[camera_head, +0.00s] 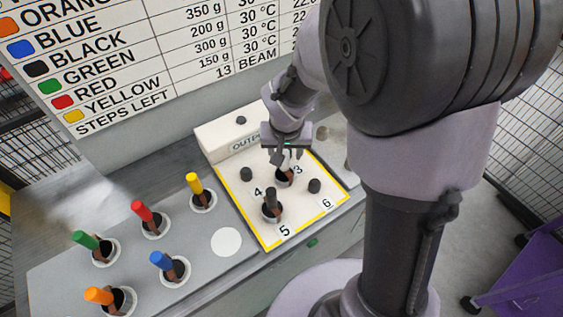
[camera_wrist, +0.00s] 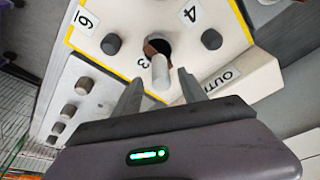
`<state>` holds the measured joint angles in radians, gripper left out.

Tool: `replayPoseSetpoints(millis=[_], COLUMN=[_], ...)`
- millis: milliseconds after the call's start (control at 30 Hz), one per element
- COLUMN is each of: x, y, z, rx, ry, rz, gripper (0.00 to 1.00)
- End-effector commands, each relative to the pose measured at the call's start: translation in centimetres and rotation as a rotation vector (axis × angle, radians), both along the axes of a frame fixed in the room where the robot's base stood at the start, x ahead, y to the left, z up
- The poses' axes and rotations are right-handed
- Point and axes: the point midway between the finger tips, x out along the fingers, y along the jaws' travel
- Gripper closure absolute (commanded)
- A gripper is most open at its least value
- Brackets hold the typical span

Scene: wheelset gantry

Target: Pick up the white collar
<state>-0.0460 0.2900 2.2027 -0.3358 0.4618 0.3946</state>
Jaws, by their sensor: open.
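A pale grey-white upright peg (camera_wrist: 160,73) stands in a dark round hole with a brown part beside it, at the spot marked 3 on the panel (camera_wrist: 222,52). It is the only whitish piece of this kind I see, and I take it for the white collar. My gripper (camera_wrist: 160,85) is open, with one finger to each side of the peg in the wrist view; I cannot tell whether they touch it. In the head view my gripper (camera_head: 287,157) is above spot 3 and hides most of the peg.
A black-topped piece (camera_head: 271,197) stands by spot 5, and dark knobs (camera_head: 314,185) stand close by. Yellow (camera_head: 194,184), red (camera_head: 142,211), blue (camera_head: 162,262), green (camera_head: 86,240) and orange (camera_head: 99,296) pieces stand on the grey bench. A flat white disc (camera_head: 227,242) is clear.

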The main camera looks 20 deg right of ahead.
Motion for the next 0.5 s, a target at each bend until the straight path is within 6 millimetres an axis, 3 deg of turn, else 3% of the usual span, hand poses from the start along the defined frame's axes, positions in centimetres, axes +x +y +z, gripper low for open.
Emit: replayPoseSetpoints(millis=[33,133,367,500], x=[0.1,0.5,0.7,0.7], y=[0.1,0.0,-0.1,-0.1], z=[-1.5,-3.4,-3.4,-3.4], rx=[0.000,0.000,0.000,0.000], ry=[0.003,0.003,0.001,0.001], rz=[0.001,0.001,0.000,0.000], gripper=[0.51,0.51,0.53,0.80])
